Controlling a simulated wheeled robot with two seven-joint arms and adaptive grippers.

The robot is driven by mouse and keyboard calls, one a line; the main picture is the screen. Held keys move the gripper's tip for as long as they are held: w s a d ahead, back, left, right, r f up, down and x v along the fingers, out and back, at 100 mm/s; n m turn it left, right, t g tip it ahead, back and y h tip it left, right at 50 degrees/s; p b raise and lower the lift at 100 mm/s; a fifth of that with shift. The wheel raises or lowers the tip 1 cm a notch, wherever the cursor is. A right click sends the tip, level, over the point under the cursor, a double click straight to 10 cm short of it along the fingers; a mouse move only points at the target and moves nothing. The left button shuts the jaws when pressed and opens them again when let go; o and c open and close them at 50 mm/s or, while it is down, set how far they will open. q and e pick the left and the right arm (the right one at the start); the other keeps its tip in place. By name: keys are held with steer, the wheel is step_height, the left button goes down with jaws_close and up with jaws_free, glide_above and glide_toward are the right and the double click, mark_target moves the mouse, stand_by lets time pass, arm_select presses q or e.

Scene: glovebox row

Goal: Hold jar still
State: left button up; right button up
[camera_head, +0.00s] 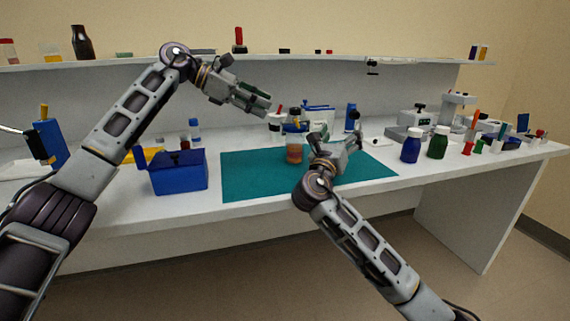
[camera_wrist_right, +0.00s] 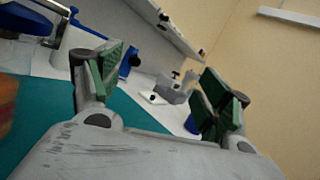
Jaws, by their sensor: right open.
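The jar (camera_head: 294,153), with an orange-brown body, stands upright on the teal mat (camera_head: 245,180) in the head view. Its top is hard to separate from the things behind it. At the left edge of the right wrist view, part of an orange body, apparently the jar (camera_wrist_right: 6,104), shows outside the jaws. My right gripper (camera_head: 338,143) is open and empty just right of the jar, and its spread fingers also show in the right wrist view (camera_wrist_right: 160,88). My left gripper (camera_head: 255,101) is raised above the mat, left of and higher than the jar, with nothing visible in it.
A blue box (camera_head: 178,173) stands left of the mat. Blue (camera_head: 411,146) and green (camera_head: 437,143) bottles stand right of it. Several small items and instruments line the back and right of the white bench. The mat's front left is clear. A shelf (camera_head: 130,63) runs above.

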steer(key=s+a+f+n+y, duration=0.1)
steer(key=s+a+n+y, duration=0.1)
steer(key=s+a, duration=0.3)
steer(key=m+g+y, duration=0.1)
steer(key=g+y, duration=0.1)
steer(key=y, duration=0.2)
glide_toward(293, 147)
steer(key=shift+s, duration=0.7)
steer(key=shift+w, duration=0.1)
steer(key=shift+w+d, duration=0.4)
steer(key=shift+w, duration=1.85)
steer(key=shift+w+d, duration=0.35)
steer(key=shift+w, duration=1.85)
steer(key=shift+w+d, duration=0.4)
steer(key=shift+w, duration=1.85)
steer(key=c, duration=1.4)
